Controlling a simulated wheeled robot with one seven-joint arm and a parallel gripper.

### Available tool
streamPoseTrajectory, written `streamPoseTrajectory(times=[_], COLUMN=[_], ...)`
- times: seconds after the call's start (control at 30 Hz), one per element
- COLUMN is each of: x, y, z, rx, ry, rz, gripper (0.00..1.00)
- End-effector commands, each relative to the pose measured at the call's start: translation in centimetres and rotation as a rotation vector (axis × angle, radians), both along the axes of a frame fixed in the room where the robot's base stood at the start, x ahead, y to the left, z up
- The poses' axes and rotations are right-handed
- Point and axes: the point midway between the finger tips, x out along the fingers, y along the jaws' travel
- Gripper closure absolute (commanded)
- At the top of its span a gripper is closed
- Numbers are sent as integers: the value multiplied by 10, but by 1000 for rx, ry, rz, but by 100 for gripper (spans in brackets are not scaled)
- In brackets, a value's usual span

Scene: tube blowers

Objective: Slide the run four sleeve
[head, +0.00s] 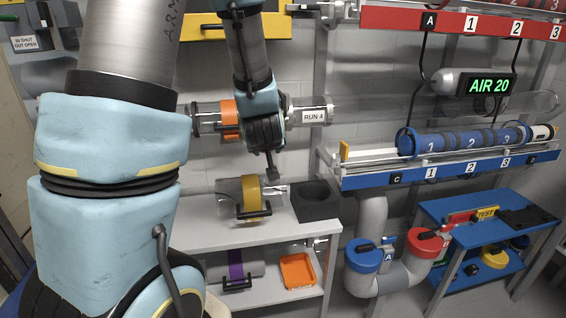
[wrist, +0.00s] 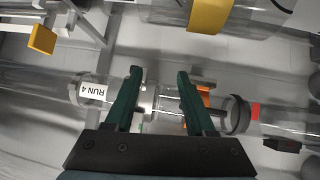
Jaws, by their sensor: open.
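The run four tube (head: 350,108) is clear and runs level along the wall, with a "RUN 4" label (head: 313,115). An orange sleeve (head: 230,120) sits around it, left of my gripper (head: 272,172). In the wrist view the label (wrist: 92,92) is left of my gripper (wrist: 159,72). The orange sleeve (wrist: 204,96) shows just right of the right finger, which partly hides it. My gripper is open, its dark green fingers spread over a clear stretch of tube with metal fittings. Nothing is held between them. I cannot tell whether a finger touches the tube.
A tube with a yellow sleeve (head: 251,194) and a black block (head: 315,201) stand on the shelf below. An orange tray (head: 298,271) is lower. A blue rail (head: 440,172) with a blue numbered canister (head: 465,140) is right. A sign reads "IN SHUT OUT OPEN" (head: 25,43).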

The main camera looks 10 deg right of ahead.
Motion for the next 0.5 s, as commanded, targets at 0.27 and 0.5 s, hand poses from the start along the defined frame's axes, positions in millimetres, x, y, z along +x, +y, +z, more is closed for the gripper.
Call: streamPoseTrajectory(times=[0.27,0.5], x=[16,7], y=[-54,-67], z=[-40,-32], rx=[43,76], ry=[-454,-643], rz=[88,130], gripper=[45,45])
